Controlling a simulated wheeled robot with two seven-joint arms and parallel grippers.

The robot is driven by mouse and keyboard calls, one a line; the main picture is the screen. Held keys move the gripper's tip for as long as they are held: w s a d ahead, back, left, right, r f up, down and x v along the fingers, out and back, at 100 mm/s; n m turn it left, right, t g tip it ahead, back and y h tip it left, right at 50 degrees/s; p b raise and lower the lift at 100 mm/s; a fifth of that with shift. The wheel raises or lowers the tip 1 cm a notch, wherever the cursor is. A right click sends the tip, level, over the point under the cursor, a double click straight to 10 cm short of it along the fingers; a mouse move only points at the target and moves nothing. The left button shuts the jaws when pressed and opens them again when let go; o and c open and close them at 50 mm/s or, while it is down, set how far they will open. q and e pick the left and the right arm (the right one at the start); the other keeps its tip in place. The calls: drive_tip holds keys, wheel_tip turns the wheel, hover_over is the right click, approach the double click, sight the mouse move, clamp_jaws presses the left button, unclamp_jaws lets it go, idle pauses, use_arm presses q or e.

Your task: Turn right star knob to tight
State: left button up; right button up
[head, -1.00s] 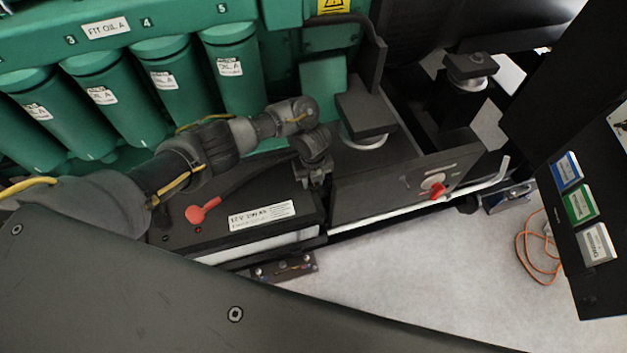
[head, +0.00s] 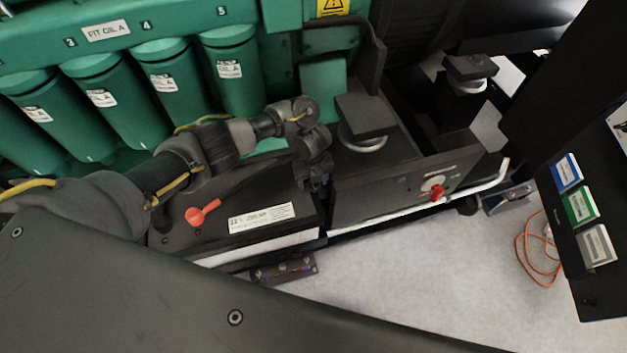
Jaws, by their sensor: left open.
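My left gripper (head: 316,184) points down at the right end of the black battery (head: 285,228), beside the dark box with the red switch. Its jaws are open. I cannot make out a star knob; if one is at this end of the battery, the gripper and its wrist hide it. I cannot tell whether the fingers touch anything. The battery has a white label on its top and a red cap (head: 203,213) towards its left end. My right gripper is not in view.
A dark box (head: 375,203) with a red rotary switch (head: 438,194) stands right of the gripper. Green filter canisters (head: 237,72) line the back left. A black mount (head: 365,117) rises behind.

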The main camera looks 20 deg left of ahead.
use_arm(q)
wheel_tip(320, 180, up, 10)
drive_tip(key=p, duration=0.4)
idle(0.3)
